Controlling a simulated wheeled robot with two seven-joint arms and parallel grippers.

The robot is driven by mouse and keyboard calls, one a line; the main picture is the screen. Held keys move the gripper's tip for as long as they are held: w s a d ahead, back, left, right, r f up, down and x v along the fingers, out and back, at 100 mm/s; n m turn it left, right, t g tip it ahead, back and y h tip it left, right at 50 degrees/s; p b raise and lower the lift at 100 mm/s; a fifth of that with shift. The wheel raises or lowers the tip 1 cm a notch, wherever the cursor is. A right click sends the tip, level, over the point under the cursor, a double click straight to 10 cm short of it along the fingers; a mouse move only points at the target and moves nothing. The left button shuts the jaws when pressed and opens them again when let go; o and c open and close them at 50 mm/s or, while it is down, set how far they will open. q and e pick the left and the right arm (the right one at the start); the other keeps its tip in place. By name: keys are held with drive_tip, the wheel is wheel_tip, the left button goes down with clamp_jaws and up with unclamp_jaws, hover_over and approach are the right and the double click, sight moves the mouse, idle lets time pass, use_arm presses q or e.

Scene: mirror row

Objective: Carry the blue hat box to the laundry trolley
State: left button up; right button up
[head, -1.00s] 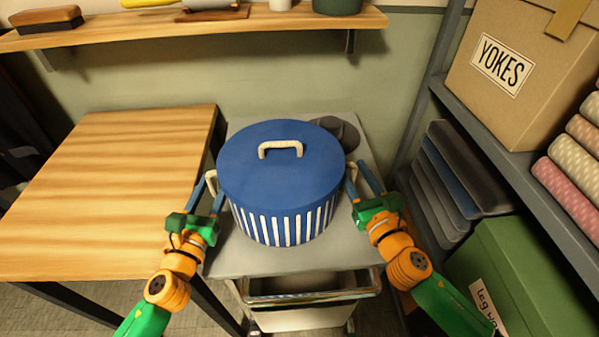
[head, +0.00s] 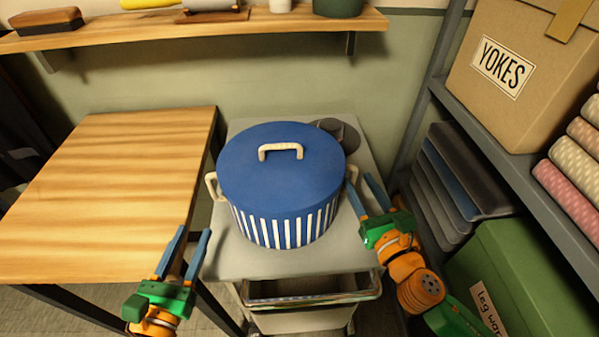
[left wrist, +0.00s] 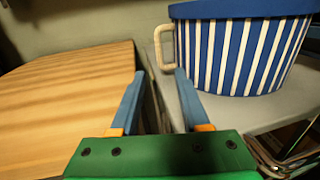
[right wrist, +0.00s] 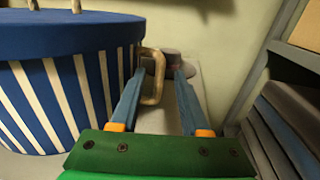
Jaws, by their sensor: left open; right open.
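The blue hat box (head: 281,165) has a plain blue lid with a cream handle and blue-and-white striped sides. It stands upright on the grey top of the laundry trolley (head: 240,255). My left gripper (head: 190,240) is open and empty, apart from the box at its lower left. The box's cream left side handle (left wrist: 164,47) shows beyond the left fingertips. My right gripper (head: 362,187) is open, close beside the box's right side. In the right wrist view the cream right side handle (right wrist: 153,76) shows near the left finger, with nothing gripped.
A wooden table (head: 110,190) stands left of the trolley, its top clear. A dark grey round object (head: 338,131) lies behind the box on the trolley. Shelving on the right holds a YOKES carton (head: 520,70); a green box (head: 515,280) sits below.

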drive_tip(key=s, duration=0.3)
drive_tip(key=s+d, duration=0.1)
drive_tip(key=s, duration=0.4)
drive_tip(key=shift+s+d, duration=0.35)
drive_tip(key=shift+s, duration=0.05)
use_arm(q)
drive_tip(key=shift+s, duration=0.1)
drive_tip(key=shift+c, duration=0.3)
